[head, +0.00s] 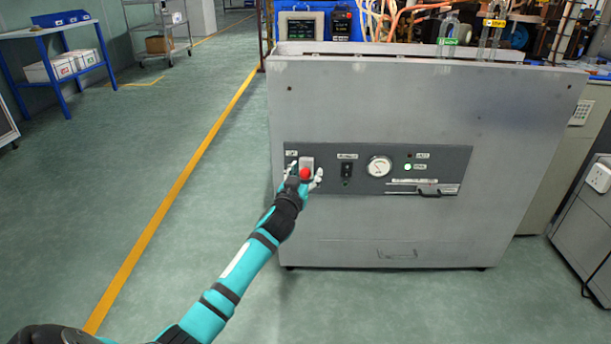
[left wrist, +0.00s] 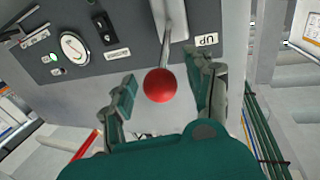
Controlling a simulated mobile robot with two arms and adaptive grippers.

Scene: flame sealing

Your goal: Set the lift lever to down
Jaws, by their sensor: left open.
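The lift lever ends in a red ball knob (head: 305,173), which also shows in the left wrist view (left wrist: 160,85). Its thin metal shaft (left wrist: 166,48) comes out of a pale plate at the left end of the dark control panel (head: 262,0). The head view does not show clearly whether the lever is up or down. An "UP" label (left wrist: 207,40) sits beside the plate in the left wrist view. My left gripper (head: 303,176) is open, with a finger on each side of the knob and gaps showing. My right gripper is not in view.
The panel on the grey cabinet (head: 420,105) also carries a black switch (head: 347,169), a round gauge (head: 379,166) and a green light (head: 408,167). Glassware and tubing stand on top. The floor left of the cabinet is clear, with a yellow line (head: 182,180).

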